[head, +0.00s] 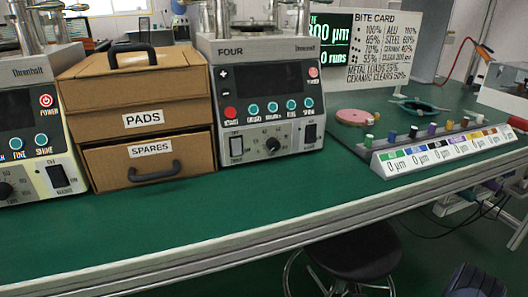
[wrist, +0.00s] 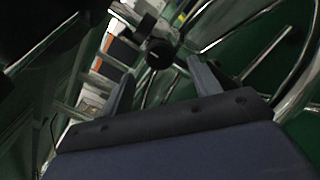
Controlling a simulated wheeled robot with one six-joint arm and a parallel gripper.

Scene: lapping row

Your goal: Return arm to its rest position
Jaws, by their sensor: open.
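My gripper (wrist: 163,84) shows in the wrist view with its two grey fingers spread apart. Nothing is held between them. Beyond the fingertips is a dark round part (wrist: 158,53) with curved metal tubes around it. I cannot tell how far it is from the fingers. In the head view the gripper cannot be clearly made out. A dark ribbed shape sits at the lower right corner, and I cannot tell what it is.
A green bench (head: 200,215) holds a machine marked FOUR (head: 265,95), a cardboard PADS box (head: 135,90) above a SPARES drawer (head: 150,165), and a sloped label rack (head: 440,150). A black stool (head: 355,255) stands before the bench. The bench's front strip is clear.

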